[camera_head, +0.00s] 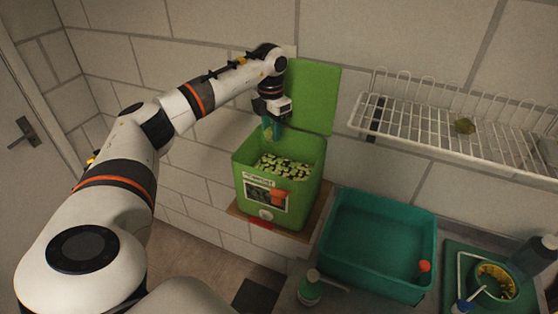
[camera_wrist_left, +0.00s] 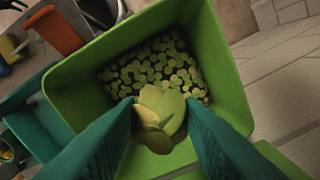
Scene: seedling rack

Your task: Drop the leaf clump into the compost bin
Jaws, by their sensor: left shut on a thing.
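The leaf clump (camera_wrist_left: 157,115) is pale green with several rounded leaves. In the left wrist view it sits between the teal fingertips of my left gripper (camera_wrist_left: 160,122), which is shut on it. The green compost bin (camera_head: 245,172) stands with its lid (camera_head: 311,95) raised against the wall in the head view. Its open top and inside also show in the left wrist view (camera_wrist_left: 85,97), with a layer of small green and dark bits at the bottom. My left gripper (camera_head: 272,130) points down over the bin's opening. The clump is hard to make out in the head view. My right gripper is not in view.
A teal basin (camera_head: 375,235) stands right of the bin. A green tray (camera_head: 452,262) with a bowl (camera_head: 497,281) is at the right. A bottle (camera_head: 310,288) stands in front.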

